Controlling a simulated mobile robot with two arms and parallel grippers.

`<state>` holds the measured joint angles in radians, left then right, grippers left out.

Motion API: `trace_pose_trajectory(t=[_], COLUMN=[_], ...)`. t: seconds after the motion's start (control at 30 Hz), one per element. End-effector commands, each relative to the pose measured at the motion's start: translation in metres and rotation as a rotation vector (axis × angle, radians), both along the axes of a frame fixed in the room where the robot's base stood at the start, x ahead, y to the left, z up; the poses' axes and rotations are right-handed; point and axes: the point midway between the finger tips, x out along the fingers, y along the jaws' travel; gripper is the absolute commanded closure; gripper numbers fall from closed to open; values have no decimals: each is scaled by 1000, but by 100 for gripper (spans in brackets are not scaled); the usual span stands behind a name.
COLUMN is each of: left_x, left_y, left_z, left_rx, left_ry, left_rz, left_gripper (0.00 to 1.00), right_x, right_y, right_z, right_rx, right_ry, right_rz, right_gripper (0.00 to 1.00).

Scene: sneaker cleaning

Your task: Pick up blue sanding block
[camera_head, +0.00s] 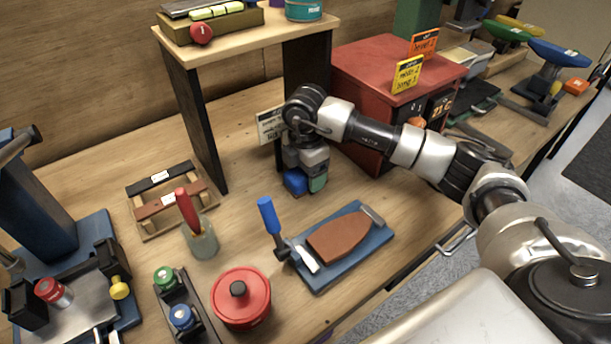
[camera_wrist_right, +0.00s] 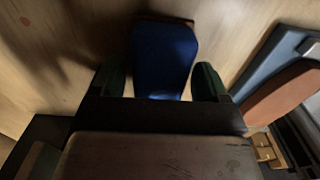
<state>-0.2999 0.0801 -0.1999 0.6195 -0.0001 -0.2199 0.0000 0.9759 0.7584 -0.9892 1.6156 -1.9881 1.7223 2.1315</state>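The blue sanding block (camera_head: 295,182) is low by the table surface, in front of the red cabinet. My right gripper (camera_head: 306,182) reaches down over it, with a greenish finger in front on its right side. In the right wrist view the blue block (camera_wrist_right: 165,58) lies between the two dark green fingers of the right gripper (camera_wrist_right: 161,82), one on each side. The fingers are very close to the block's sides; I cannot tell whether they press on it. Whether it touches the table is also unclear. My left gripper is not in view.
A blue tray (camera_head: 378,241) with a brown sole-shaped piece lies in front. A blue-handled tool (camera_head: 268,215) and a glass jar (camera_head: 201,241) are nearby. The red cabinet (camera_head: 352,70) and a wooden shelf (camera_head: 250,38) stand close behind. A small sign (camera_head: 270,124) is beside my wrist.

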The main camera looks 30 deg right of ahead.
Motion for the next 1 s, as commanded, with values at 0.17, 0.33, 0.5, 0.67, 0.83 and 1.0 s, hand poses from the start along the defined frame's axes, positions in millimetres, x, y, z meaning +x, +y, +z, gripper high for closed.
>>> trace_pose_trajectory(t=[0.17,0.33,0.5,0.67,0.83,1.0], left_x=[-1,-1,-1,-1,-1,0], left_y=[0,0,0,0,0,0], left_z=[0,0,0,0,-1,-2], left_rx=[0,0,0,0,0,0], left_ry=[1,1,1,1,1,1], left_rz=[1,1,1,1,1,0], left_gripper=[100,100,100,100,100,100], right_x=[0,0,0,0,1,1], right_y=[0,0,0,0,0,0], right_z=[0,1,1,8,28,66], right_rx=[0,0,0,0,1,1], right_ry=[0,-1,-1,-2,-4,-8], right_rz=[0,0,0,0,0,1], right_gripper=[52,69,70,70,70,70])
